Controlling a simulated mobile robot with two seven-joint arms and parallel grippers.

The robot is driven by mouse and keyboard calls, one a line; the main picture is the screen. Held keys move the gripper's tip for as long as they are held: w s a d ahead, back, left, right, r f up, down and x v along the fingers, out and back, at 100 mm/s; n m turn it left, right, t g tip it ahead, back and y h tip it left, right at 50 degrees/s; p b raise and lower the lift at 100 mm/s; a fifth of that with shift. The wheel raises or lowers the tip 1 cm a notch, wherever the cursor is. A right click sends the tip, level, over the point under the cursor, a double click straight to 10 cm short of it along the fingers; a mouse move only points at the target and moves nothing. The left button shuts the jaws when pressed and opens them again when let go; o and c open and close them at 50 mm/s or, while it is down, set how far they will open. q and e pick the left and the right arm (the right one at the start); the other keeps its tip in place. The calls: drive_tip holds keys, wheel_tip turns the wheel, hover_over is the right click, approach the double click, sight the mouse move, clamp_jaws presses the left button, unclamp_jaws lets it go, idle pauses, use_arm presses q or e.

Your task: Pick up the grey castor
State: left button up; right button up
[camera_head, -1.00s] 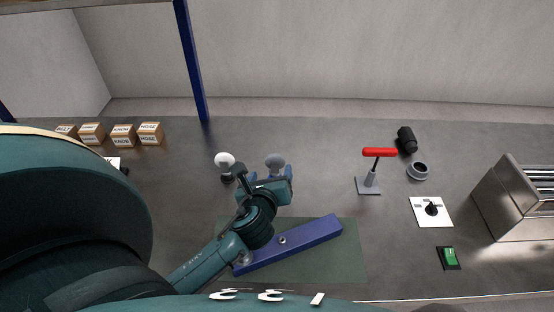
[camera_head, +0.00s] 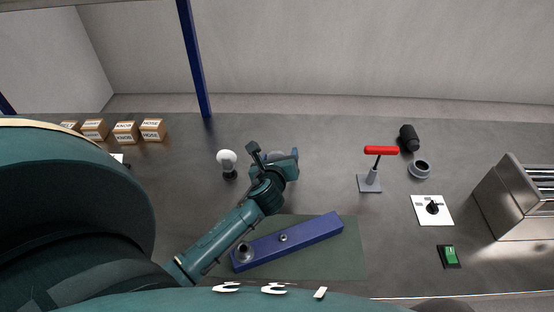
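My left gripper (camera_head: 281,158) reaches in from the lower left, over the back edge of the green mat. Its two blue-grey fingertips stand apart, at the spot where the grey castor shows in the earlier view. The gripper now hides nearly all of the grey castor, so I cannot tell whether the fingers touch it. A white castor (camera_head: 227,159) with a black base stands upright just left of the gripper. My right gripper is not in view.
A blue bar (camera_head: 310,235) with round fittings lies on the green mat (camera_head: 345,260). To the right are a red-handled lever (camera_head: 370,180), a black cylinder (camera_head: 409,138), a grey ring (camera_head: 419,169), a dial plate (camera_head: 432,210), a green switch (camera_head: 449,256) and a metal machine (camera_head: 510,205). Small boxes (camera_head: 125,132) stand back left.

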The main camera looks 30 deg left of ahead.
use_arm(q)
drive_tip(key=c, duration=1)
